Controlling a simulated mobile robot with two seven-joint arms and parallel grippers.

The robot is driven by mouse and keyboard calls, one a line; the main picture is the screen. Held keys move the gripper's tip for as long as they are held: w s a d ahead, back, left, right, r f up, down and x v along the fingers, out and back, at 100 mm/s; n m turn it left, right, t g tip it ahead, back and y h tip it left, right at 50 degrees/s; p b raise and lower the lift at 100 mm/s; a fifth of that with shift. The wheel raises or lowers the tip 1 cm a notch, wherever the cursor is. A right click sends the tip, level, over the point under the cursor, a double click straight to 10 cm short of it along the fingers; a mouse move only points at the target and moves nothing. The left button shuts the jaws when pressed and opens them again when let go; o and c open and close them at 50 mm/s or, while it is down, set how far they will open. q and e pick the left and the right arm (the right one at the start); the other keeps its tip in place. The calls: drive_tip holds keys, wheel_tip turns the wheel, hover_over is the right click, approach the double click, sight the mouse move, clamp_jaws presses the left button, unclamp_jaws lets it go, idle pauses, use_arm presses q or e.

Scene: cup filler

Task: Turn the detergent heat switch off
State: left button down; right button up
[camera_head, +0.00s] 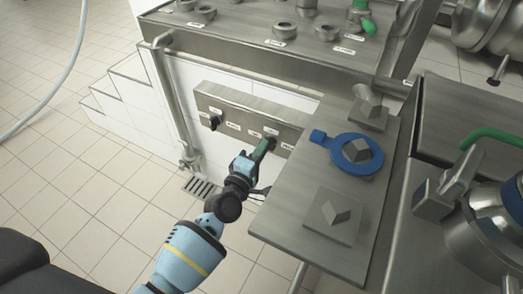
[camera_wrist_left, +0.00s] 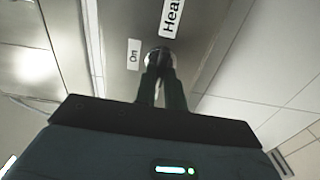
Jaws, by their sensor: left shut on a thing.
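The control panel (camera_head: 240,110) is a grey metal strip on the white tiled wall, with small labels and dark switches. My left gripper (camera_head: 265,147) reaches its right part, with green fingertips at a dark switch (camera_head: 272,135). In the left wrist view the fingers (camera_wrist_left: 161,85) are closed together on a round switch (camera_wrist_left: 158,56), which they partly hide. An "On" label (camera_wrist_left: 134,54) and a cut-off label reading "Hea" (camera_wrist_left: 171,18) sit beside it. The knob's pointing direction is hidden. My right gripper is not in view.
A second dark switch (camera_head: 214,122) sits at the panel's left end. A steel table (camera_head: 290,215) with a blue ring (camera_head: 340,166) and metal pieces stands close on the right. A vertical pipe (camera_head: 172,100) runs left of the panel. The tiled floor at left is clear.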

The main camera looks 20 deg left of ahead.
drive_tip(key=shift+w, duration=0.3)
use_arm(q)
drive_tip(key=c, duration=1.6)
unclamp_jaws()
drive_tip(key=shift+o, duration=0.6)
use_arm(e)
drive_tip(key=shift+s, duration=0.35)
use_arm(q)
drive_tip(key=shift+s, duration=0.1)
drive_tip(key=s+a+p, duration=0.1)
drive_tip(key=s, duration=0.6)
drive_tip(key=shift+s+a, duration=0.25)
drive_tip(key=shift+s, duration=0.05)
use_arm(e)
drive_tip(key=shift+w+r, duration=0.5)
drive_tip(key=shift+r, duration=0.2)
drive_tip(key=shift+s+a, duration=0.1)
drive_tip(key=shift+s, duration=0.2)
